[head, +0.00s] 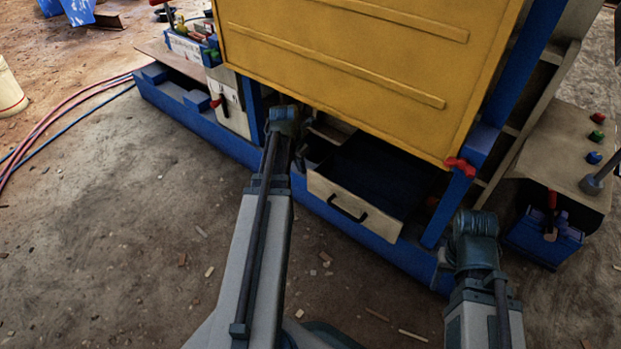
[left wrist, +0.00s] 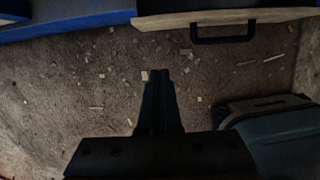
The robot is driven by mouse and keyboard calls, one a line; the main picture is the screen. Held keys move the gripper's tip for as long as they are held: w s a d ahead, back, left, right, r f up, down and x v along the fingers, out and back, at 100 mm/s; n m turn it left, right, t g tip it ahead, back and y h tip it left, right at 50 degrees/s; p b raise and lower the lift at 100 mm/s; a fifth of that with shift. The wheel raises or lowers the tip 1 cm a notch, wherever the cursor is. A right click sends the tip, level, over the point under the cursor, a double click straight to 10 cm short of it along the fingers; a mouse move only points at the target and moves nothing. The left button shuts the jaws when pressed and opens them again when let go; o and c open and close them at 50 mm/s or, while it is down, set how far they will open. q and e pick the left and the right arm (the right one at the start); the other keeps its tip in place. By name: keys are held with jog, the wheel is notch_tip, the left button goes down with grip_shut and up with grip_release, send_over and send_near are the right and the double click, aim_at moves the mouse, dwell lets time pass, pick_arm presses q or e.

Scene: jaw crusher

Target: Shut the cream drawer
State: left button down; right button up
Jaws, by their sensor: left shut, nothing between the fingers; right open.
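The cream drawer (head: 352,205) stands pulled out of the low blue base of the machine, below the yellow panel. Its dark inside shows behind the cream front, which has a black bar handle (head: 347,208). In the left wrist view the drawer's front edge (left wrist: 165,21) and its handle (left wrist: 223,40) lie along the top. My left gripper (left wrist: 160,72) is shut and empty there, its fingertips apart from the drawer, below and left of the handle. In the head view my left arm reaches up just left of the drawer. My right arm is at the lower right, its fingers hidden.
The yellow panel (head: 350,70) overhangs the drawer. A blue post (head: 465,175) with a red clamp (head: 460,166) stands to its right. A control box (head: 575,150) with buttons and levers is further right. The ground before the drawer is open, with scattered chips.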

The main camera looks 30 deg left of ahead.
pick_arm(q)
jog(key=w+f+b, duration=0.6)
jog(key=f+b, duration=0.3)
jog(key=shift+w+d+f+b, duration=0.2)
jog(key=shift+d+f+b, duration=0.05)
jog(key=shift+f+b, duration=0.05)
pick_arm(e)
notch_tip(320, 180, down, 10)
jog(key=shift+r, duration=0.2)
jog(key=shift+d, duration=0.1)
